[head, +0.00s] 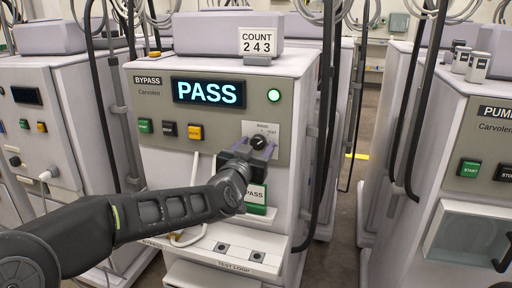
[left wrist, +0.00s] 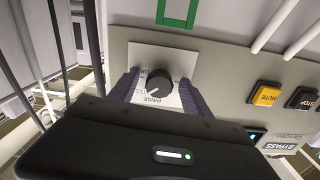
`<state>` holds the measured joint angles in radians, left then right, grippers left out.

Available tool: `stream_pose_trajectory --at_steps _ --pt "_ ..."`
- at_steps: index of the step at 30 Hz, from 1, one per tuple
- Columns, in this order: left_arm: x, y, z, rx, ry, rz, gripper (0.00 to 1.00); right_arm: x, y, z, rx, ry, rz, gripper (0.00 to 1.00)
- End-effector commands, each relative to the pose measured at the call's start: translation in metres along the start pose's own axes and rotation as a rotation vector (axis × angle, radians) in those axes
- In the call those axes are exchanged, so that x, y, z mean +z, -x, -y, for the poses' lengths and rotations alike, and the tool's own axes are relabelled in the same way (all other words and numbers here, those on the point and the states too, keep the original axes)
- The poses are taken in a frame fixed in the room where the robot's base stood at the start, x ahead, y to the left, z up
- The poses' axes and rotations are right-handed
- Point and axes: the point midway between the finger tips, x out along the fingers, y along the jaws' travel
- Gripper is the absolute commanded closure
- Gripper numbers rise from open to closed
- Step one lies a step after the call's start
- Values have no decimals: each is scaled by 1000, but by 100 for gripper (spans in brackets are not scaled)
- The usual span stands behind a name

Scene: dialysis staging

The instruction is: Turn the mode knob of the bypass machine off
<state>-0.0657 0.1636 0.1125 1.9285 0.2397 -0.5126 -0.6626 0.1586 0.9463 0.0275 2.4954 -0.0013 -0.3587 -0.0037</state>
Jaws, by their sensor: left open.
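The bypass machine (head: 215,131) stands in the middle of the head view, with a lit display reading PASS (head: 209,92) and a lit green lamp (head: 274,95). Its mode knob (head: 259,142) is black, on a white plate at the right of the panel. In the left wrist view the knob (left wrist: 158,83) sits between the two fingers, with a light pointer mark; some plate lettering is hidden or unreadable. My left gripper (head: 258,149) is open at the knob, one finger on each side. Gaps show between fingers and knob. My right gripper is not in view.
Green, black and yellow MUTE (head: 195,132) buttons sit left of the knob. A green-edged PASS card (head: 256,198) hangs below it. A COUNT 243 sign (head: 257,42) stands on top. Dark hoses (head: 325,110) run down the right side. A PUMP machine (head: 462,150) stands at right.

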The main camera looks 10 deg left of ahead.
Motion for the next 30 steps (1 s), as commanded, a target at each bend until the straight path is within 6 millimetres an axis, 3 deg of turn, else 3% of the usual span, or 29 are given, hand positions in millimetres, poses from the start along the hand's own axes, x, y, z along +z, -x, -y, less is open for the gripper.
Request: stream_pose_trajectory --at_steps 21,30 --pt "0 0 0 0 0 0 99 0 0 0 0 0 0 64" --pt "0 0 0 0 10 0 100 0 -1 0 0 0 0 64"
